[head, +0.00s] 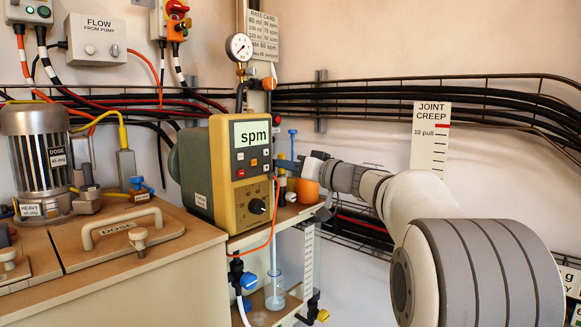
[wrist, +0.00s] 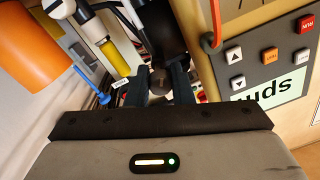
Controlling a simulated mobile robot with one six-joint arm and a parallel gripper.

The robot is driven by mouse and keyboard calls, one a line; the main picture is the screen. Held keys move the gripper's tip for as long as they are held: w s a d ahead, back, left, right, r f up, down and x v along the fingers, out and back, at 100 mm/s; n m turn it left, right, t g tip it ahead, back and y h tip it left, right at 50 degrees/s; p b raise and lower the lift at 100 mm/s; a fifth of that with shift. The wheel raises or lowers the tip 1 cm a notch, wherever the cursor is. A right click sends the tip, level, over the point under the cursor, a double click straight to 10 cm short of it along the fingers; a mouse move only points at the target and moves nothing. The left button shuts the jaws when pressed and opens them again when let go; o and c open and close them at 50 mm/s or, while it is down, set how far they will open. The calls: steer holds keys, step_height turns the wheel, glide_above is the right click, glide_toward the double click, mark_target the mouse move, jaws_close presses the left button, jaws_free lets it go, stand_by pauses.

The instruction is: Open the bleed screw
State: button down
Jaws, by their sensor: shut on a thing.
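My gripper (wrist: 159,82) has its two dark fingers on either side of a small brown knob (wrist: 158,79), which looks like the bleed screw, and is shut on it. A dark rounded body lies just beyond the knob. In the head view my gripper (head: 304,165) reaches in from the right, just beside the dosing pump (head: 226,170) with its "spm" display. The knob cannot be made out in the head view, and how far it is turned cannot be told.
An orange cylinder (head: 307,190) and a blue-topped rod (head: 292,148) stand close to my gripper. The pump's button panel (wrist: 270,60) is close on the right in the wrist view. A pressure gauge (head: 239,47) rises behind the pump. A clear cylinder (head: 275,291) stands below.

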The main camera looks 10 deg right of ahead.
steer(key=shift+r, duration=0.1)
steer(key=c, duration=1.3)
jaws_free()
steer(key=p+v, duration=0.1)
steer(key=v, duration=0.6)
steer(key=shift+s+d, duration=0.25)
